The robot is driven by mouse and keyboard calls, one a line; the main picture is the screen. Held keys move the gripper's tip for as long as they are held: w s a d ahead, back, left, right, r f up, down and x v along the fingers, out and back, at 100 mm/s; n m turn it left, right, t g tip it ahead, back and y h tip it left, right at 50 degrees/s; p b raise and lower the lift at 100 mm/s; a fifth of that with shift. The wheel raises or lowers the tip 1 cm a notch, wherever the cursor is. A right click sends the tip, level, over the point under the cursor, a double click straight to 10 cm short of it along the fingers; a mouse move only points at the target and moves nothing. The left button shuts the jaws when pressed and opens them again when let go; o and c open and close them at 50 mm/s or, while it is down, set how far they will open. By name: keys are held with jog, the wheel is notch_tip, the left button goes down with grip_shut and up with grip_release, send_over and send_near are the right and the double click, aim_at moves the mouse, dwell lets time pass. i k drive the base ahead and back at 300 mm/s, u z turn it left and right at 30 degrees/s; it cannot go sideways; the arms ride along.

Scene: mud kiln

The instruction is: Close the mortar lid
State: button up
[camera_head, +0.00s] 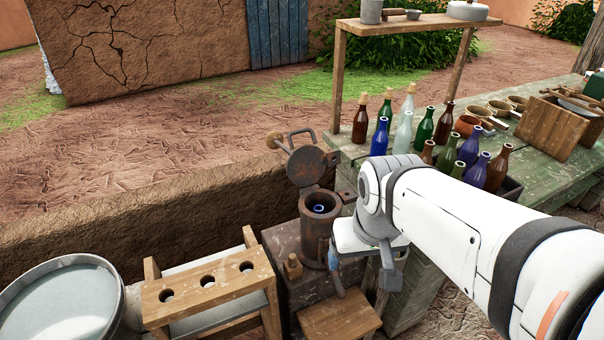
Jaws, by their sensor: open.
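The mortar (317,232) is a rusty brown metal cylinder standing on a dark wooden block. Its round lid (306,167) stands raised and tilted back on the far side of the rim, so the mouth is uncovered. A small blue-rimmed thing shows inside the mouth. A handle with a tan knob (273,141) sticks up behind the lid. My gripper (362,272) is just right of the mortar, pointing down, below the level of its rim. It is open, and I see nothing held in it. My white arm hides part of the table behind it.
A green worktable (551,178) with several bottles and a wooden crate (551,125) fills the right. A wooden rack with three holes (207,285) stands left of the mortar, beside a metal tub (62,304). A mud wall (150,240) runs behind. Open ground lies beyond it.

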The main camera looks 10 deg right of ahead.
aim_at(307, 164)
jog(key=u, duration=2.05)
jog(key=k, duration=0.85)
jog(key=z, duration=1.4)
jog(key=i, duration=1)
jog(key=z, duration=0.05)
